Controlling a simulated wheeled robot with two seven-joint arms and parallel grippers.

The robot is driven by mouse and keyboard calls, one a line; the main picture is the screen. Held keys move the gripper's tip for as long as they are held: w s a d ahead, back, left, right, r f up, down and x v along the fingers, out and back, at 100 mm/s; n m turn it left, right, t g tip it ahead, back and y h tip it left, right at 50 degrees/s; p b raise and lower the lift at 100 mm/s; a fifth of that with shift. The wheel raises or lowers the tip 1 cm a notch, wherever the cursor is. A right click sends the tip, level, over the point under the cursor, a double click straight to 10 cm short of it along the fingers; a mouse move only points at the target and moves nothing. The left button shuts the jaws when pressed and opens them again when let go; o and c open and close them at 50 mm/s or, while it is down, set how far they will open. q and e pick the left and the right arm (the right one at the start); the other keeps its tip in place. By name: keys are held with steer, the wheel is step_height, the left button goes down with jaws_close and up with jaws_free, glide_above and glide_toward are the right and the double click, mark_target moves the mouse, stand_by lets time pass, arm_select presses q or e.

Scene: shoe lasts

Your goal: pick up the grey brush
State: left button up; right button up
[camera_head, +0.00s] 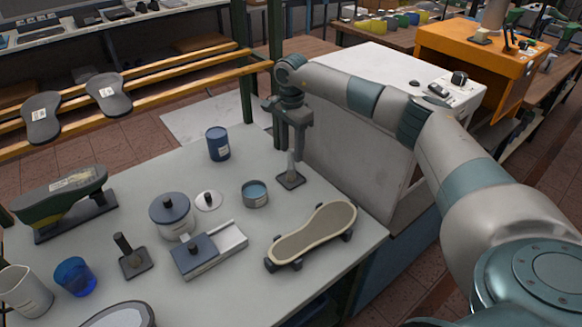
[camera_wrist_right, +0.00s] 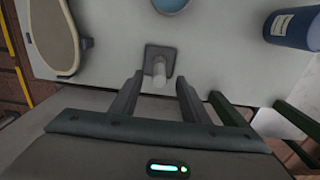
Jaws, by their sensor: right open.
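A grey brush (camera_head: 290,178), with a dark square base and a pale upright handle, stands near the back right edge of the grey table. In the right wrist view the brush (camera_wrist_right: 160,68) shows just beyond the fingertips, lined up with the gap between them. My right gripper (camera_head: 289,148) is open and points down above the brush. The upper end of the handle lies near or between the fingertips; I cannot tell whether they touch it. A second, darker upright brush-like thing (camera_head: 132,257) stands at the front left. My left gripper is not in view.
A blue can (camera_head: 218,144) stands left of my right gripper. A pale grey machine (camera_head: 350,140) rises just right of the gripper.

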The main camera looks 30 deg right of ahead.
mark_target(291, 168)
steer(key=shift+f+p, duration=0.3)
steer(key=shift+p, duration=0.1)
step_height(291, 168, down, 4)
steer(key=shift+s+a+r+p, duration=0.1)
steer(key=shift+p, duration=1.05)
steer(key=shift+f, duration=0.4)
jaws_close()
